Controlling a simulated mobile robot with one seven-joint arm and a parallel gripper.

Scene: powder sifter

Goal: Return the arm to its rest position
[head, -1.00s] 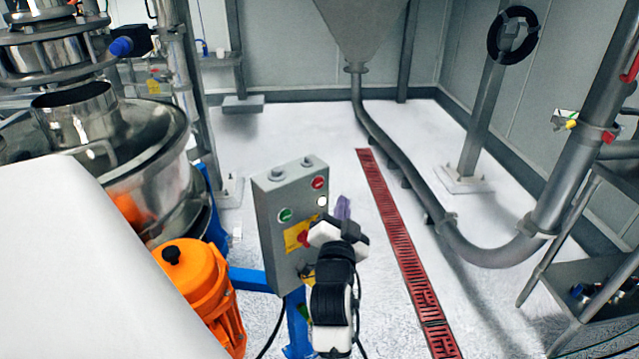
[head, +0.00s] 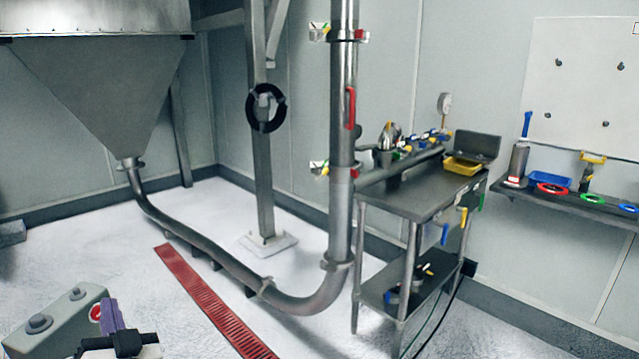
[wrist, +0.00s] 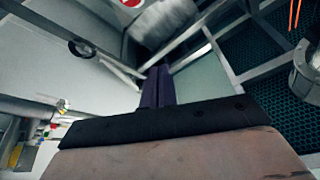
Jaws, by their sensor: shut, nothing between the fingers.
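My gripper (head: 113,318) shows at the lower left of the head view, with purple fingers and a dark body cut off by the bottom edge. It stands in front of the grey control box (head: 62,318); I cannot tell whether they touch. In the wrist view the purple fingers (wrist: 157,88) lie together with nothing between them. The rest of my arm is mostly out of the head view.
A red floor grate (head: 212,305) runs beside a bent steel pipe (head: 220,262). A steel work table (head: 415,195) with tools stands right of it. A wall shelf (head: 570,205) holds coloured items. The white floor at front centre is clear.

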